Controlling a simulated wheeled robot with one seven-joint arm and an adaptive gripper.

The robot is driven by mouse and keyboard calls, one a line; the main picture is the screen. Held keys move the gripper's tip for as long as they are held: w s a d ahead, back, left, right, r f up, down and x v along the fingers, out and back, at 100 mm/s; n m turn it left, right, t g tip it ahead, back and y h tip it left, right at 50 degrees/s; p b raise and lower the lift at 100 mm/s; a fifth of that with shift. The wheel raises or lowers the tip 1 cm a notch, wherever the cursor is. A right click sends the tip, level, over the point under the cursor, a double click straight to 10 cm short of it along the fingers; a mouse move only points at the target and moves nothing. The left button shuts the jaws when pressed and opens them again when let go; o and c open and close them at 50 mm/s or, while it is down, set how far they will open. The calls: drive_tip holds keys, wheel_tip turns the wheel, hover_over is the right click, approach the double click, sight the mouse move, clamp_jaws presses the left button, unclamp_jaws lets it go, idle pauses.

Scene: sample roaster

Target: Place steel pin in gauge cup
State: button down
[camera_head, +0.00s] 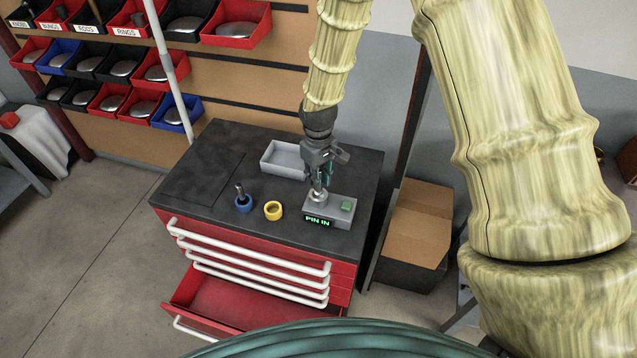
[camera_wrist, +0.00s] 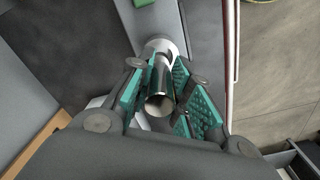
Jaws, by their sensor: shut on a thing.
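The gauge is a grey box (camera_head: 338,211) on the dark top of the tool cabinet, with a green button and a lit display reading "PIN IN". Its small metallic gauge cup (camera_head: 317,197) stands at the box's left part. My gripper (camera_head: 322,178) points down right over the cup. In the wrist view, my gripper's green pads (camera_wrist: 165,85) are shut on the shiny steel pin (camera_wrist: 160,103). The pin's far end meets the pale round cup (camera_wrist: 158,46) and appears to be inside it; the depth is hidden. The pin is hardly visible in the head view.
A blue ring-shaped holder (camera_head: 243,206) with a dark upright piece and a yellow ring (camera_head: 273,210) stand left of the gauge. A grey tray (camera_head: 283,160) lies behind. A red drawer (camera_head: 240,309) is open below. A cardboard box (camera_head: 417,224) stands to the right.

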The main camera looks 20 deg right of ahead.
drive_tip(key=shift+f+p, duration=0.7)
drive_tip(key=shift+f, duration=1.05)
drive_tip(key=shift+f, duration=0.1)
drive_tip(key=c, duration=1.3)
unclamp_jaws()
drive_tip(key=shift+r+b, duration=1.65)
drive_tip(key=shift+r, duration=4.45)
